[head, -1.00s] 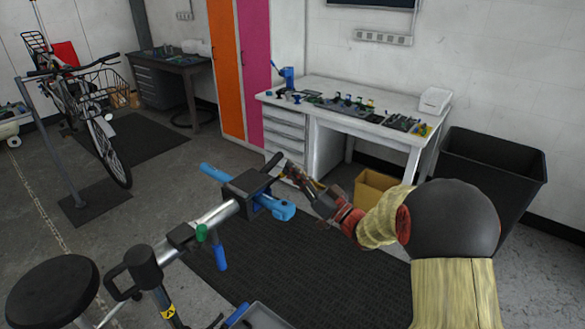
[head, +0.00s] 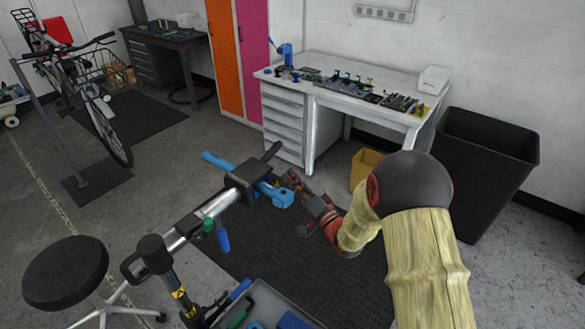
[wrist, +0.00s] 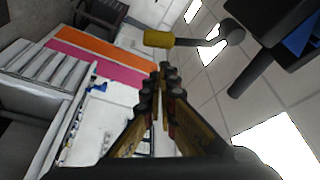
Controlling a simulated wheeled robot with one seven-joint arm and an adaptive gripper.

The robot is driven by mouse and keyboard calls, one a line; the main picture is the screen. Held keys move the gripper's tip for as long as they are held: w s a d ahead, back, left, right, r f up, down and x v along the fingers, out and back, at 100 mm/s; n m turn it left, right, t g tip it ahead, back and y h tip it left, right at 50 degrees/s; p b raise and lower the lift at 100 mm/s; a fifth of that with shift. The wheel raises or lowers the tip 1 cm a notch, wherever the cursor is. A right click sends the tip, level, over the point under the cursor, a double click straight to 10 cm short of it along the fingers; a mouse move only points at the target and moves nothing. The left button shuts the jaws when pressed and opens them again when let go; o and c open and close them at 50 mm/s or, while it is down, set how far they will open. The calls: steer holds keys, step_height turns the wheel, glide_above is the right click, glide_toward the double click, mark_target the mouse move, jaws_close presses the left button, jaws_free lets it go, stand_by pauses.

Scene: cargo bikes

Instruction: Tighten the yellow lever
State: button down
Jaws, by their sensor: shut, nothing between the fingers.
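The yellow lever (wrist: 158,39) shows in the wrist view as a yellow grip on a grey arm with a round pivot. It lies above and beyond my fingertips, apart from them in the picture. I cannot make it out clearly in the head view. The clamp head (head: 240,182) of the repair stand is a black block with blue jaws (head: 276,194); its dark body (wrist: 280,18) is at the top right of the wrist view. My gripper (head: 290,180) is just right of the clamp; in the wrist view its fingertips (wrist: 165,76) are together and empty.
A black rod (wrist: 245,78) sticks out from the clamp near my fingers. A blue handle (head: 223,241) hangs under the stand's bar. A grey tool tray (head: 285,296) lies below. A white workbench (head: 385,108) and a black bin (head: 485,165) stand behind.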

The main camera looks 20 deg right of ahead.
steer(key=shift+s+a+f+m+h, duration=0.15)
steer(key=shift+s+a+f+m, duration=0.15)
steer(key=shift+f, duration=0.2)
steer(key=shift+s+a+f+m+h, duration=0.1)
steer(key=shift+a+f+m+h, duration=0.1)
steer(key=shift+f+m, duration=0.25)
